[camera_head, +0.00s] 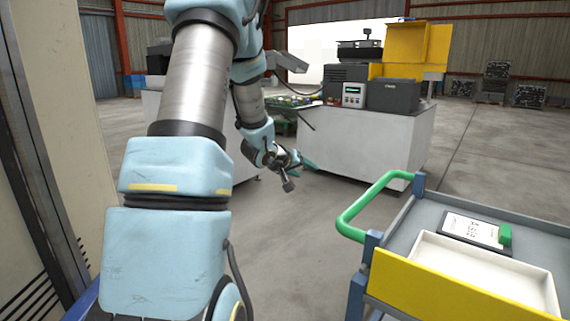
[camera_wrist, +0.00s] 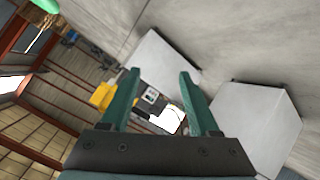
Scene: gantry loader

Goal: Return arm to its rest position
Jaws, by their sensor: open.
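My arm fills the left part of the head view, rising from the bottom and bending down again beyond. My gripper (camera_head: 308,164) hangs over the open floor between the workbench and the trolley. In the wrist view its two green fingers (camera_wrist: 160,95) stand wide apart. Nothing is between them, only distant benches and floor behind. The gripper touches nothing that I can see. In the head view the fingers are small and partly hidden by the wrist.
A blue-grey trolley with a green handle (camera_head: 375,205) stands at the lower right. It carries a white tray (camera_head: 480,270) and a clipboard (camera_head: 472,230). A white workbench (camera_head: 375,142) with machines stands behind. A pale panel (camera_head: 85,140) is close on the left. The middle floor is clear.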

